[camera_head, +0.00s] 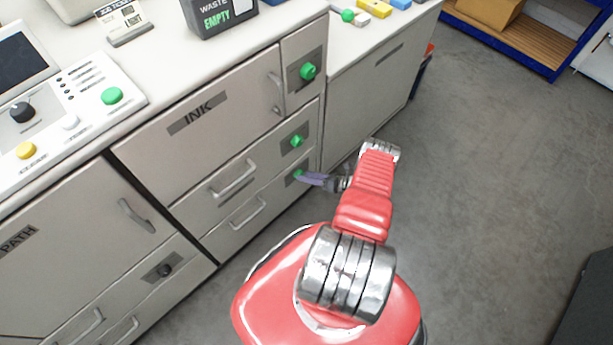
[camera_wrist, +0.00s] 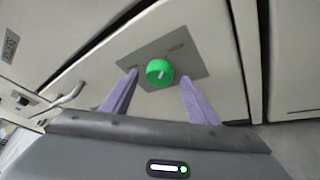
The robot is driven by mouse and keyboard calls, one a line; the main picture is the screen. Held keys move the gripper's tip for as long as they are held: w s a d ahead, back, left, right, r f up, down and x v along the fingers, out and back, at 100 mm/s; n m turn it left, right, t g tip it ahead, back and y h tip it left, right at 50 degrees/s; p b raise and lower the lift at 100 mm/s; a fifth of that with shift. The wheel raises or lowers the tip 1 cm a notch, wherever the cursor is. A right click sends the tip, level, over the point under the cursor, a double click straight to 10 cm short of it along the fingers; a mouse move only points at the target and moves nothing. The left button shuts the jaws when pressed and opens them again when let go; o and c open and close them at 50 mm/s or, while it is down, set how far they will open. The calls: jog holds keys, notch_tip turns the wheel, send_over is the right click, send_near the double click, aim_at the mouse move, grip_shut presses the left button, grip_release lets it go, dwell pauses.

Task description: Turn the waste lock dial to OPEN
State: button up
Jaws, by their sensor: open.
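A green dial (camera_wrist: 159,73) sits on a grey plate (camera_wrist: 192,55) on a drawer front, with small lettering on the plate too blurred to read. In the head view this lowest green dial (camera_head: 297,175) is partly behind my gripper. My gripper (camera_wrist: 155,84) is open, with its two purple fingers on either side of the dial in the wrist view and apart from each other. In the head view my gripper (camera_head: 312,179) reaches left to the cabinet front. I cannot tell whether the fingers touch the dial. A dark box (camera_head: 217,18) labelled WASTE and EMPTY stands on the counter above.
Two more green dials, an upper one (camera_head: 308,71) and a middle one (camera_head: 296,141), sit above on the cabinet front. Drawer handles (camera_head: 234,179) stick out to the left. A control panel (camera_head: 70,110) lies on the counter. The grey floor (camera_head: 480,190) at right is clear.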

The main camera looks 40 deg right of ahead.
jog(key=shift+w+a+f, duration=0.2)
jog(key=shift+w+a, duration=0.1)
jog(key=shift+w, duration=0.25)
jog(key=shift+c, duration=0.5)
jog(key=c, duration=0.9)
jog(key=shift+d, duration=0.2)
jog(key=shift+c, duration=0.2)
jog(key=shift+a, duration=0.1)
